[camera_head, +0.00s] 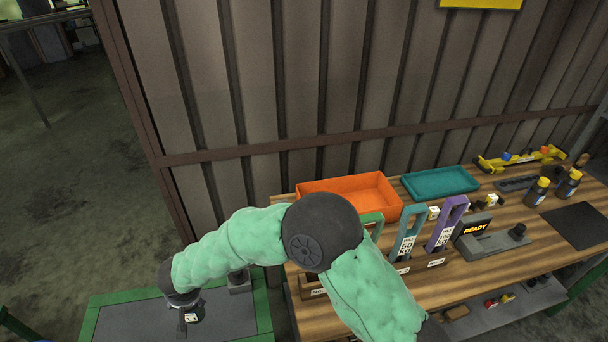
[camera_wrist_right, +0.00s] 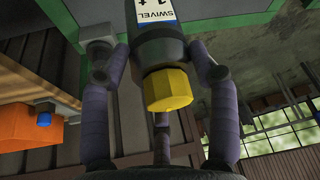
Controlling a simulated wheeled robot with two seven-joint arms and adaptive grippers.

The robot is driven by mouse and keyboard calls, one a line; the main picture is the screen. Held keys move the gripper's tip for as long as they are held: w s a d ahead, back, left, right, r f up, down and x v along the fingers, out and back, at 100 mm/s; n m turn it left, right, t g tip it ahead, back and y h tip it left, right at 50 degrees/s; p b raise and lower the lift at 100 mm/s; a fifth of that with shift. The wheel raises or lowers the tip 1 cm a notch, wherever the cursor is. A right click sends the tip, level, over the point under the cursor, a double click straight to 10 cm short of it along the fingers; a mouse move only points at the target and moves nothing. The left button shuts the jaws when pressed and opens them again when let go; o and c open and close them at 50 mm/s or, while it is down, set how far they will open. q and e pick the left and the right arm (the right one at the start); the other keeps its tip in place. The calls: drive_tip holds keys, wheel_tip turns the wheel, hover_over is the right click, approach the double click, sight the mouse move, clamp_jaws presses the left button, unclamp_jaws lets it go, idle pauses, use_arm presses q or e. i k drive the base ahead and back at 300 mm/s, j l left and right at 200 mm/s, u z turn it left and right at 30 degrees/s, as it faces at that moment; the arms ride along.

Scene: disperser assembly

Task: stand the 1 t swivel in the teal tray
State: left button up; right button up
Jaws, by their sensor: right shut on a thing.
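The 1 t swivel (camera_wrist_right: 160,40) is a dark body with a white and blue label reading "SWIVEL 1 t" and a yellow hex end. My right gripper (camera_wrist_right: 160,70) is shut around it in the wrist view. In the head view, my right gripper (camera_head: 184,300) is at the lower left, with the swivel (camera_head: 192,315) partly showing beneath it, above a green-edged grey surface. I cannot tell whether the swivel touches that surface. The teal tray (camera_head: 440,193) is on the wooden bench, far to the right of the gripper, and looks empty. My left gripper is not in view.
An orange bin (camera_head: 350,190) stands left of the tray. Teal and purple labelled handles (camera_head: 408,232) and a "READY" device (camera_head: 490,236) stand in front. The green-edged surface (camera_head: 250,315) is left of the bench, with a small grey block (camera_head: 239,284) on it. A ribbed wall runs behind.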

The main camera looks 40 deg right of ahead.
sight(454, 187)
drive_tip(key=k+l+z, duration=0.15)
drive_tip(key=k+l, duration=0.4)
drive_tip(key=k+l+z, duration=0.1)
drive_tip(key=k+l, duration=0.45)
drive_tip(key=l, duration=0.2)
